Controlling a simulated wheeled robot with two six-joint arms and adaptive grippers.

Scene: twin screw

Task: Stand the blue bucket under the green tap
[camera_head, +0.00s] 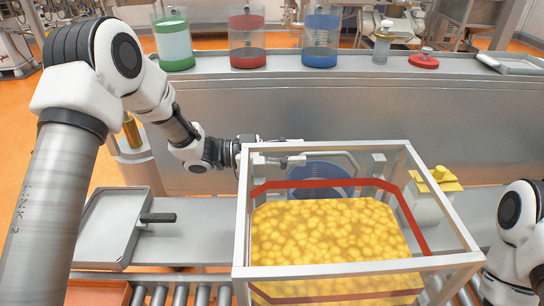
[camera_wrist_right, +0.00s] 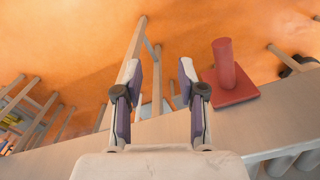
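A blue round object, which looks like the bucket (camera_head: 320,172), shows behind the clear-walled frame, partly hidden by its bars and red band. My left gripper (camera_head: 298,160) reaches in from the left beside its upper left side. Its fingers are small and overlap grey parts there, so I cannot tell whether they hold it. A clear container with green bands (camera_head: 174,62) stands on the back ledge at the left; no tap outlet can be made out on it. In the right wrist view my right gripper (camera_wrist_right: 160,70) is open, with nothing between its fingers.
The frame (camera_head: 243,215) holds a yellow lumpy heap (camera_head: 330,232). A grey tray (camera_head: 105,232) lies left, a yellow-topped block (camera_head: 428,205) right. Red-banded (camera_head: 247,62) and blue-banded (camera_head: 321,60) containers stand behind. A red post (camera_wrist_right: 225,65) shows near the right gripper.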

